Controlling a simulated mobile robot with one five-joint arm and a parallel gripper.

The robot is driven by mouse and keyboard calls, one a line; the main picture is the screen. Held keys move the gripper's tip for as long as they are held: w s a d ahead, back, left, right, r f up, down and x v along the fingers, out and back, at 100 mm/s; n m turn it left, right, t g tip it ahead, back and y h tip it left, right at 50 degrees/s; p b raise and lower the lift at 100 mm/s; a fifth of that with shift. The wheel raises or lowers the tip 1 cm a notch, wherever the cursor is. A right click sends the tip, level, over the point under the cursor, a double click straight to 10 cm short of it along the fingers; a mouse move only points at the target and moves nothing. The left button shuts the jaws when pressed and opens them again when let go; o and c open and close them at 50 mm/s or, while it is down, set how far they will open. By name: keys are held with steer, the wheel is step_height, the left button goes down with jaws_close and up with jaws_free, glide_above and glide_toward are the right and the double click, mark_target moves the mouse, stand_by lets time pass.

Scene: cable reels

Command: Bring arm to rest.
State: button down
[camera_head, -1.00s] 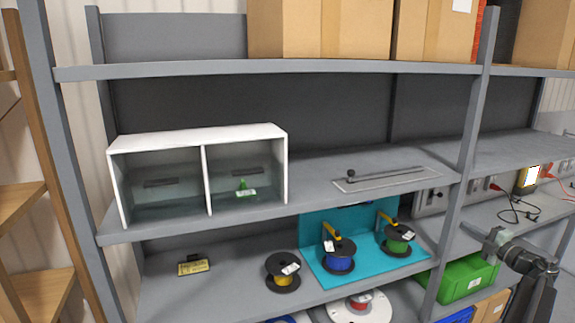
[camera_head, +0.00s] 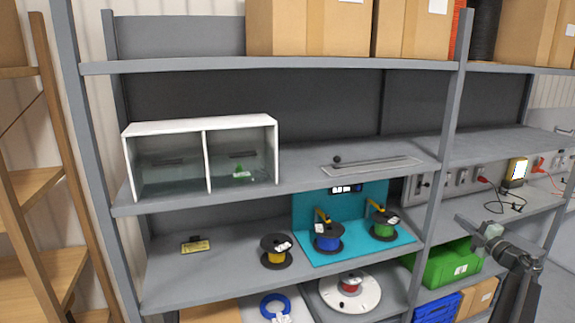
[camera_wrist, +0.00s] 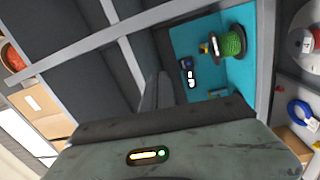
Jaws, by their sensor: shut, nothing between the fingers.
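My gripper (camera_head: 468,224) is at the right of the head view, in front of the shelf upright and above the green crate. It is shut and empty, held apart from the shelves. My arm runs from it down to the lower right edge. In the wrist view the fingers (camera_wrist: 155,92) point towards the rack, and a reel with green cable (camera_wrist: 232,42) shows beyond them on a teal board (camera_wrist: 207,75).
A green crate (camera_head: 440,270) and blue crate (camera_head: 432,310) stand low at the right. Reels with blue (camera_head: 327,238), green (camera_head: 383,226) and yellow cable (camera_head: 276,257) sit on the middle shelf. A white two-bay box (camera_head: 207,132) stands above.

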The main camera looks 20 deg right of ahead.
steer(key=w+a+f+m+g+h+b, duration=0.1)
steer(key=w+a+m+h+b, duration=0.1)
steer(key=w+a+m+h, duration=0.5)
steer(key=w+a+f+m+g+h+b, duration=0.1)
steer(key=w+a+f+m+g+h, duration=0.2)
steer(key=w, duration=0.5)
steer(key=w+a+f+m+g+y+b, duration=0.1)
steer(key=w+a+f+m+g, duration=0.2)
steer(key=a+f, duration=0.5)
steer(key=w+a+f+m+g+y+b, duration=0.2)
steer(key=a+f+m, duration=0.25)
steer(key=a, duration=0.45)
steer(key=s+a+f+g+y+b, duration=0.1)
steer(key=s+a+f+g+y, duration=0.15)
steer(key=a+f, duration=0.6)
steer(key=s+a+f+g+y+b, duration=0.1)
steer(key=s+a+f+g+y, duration=0.2)
steer(key=a, duration=1)
steer(key=s+a+f+g+y+b, duration=0.1)
steer(key=s+a+f, duration=0.35)
steer(key=a, duration=0.55)
steer(key=s+a+f+n+g+y, duration=0.1)
steer(key=s+a+f+g+y, duration=0.1)
steer(key=s+a, duration=0.5)
steer(key=a+f+g, duration=0.1)
steer(key=a, duration=0.4)
steer(key=shift+s+n, duration=0.3)
steer(key=shift+n, duration=0.05)
steer(key=shift+y, duration=0.25)
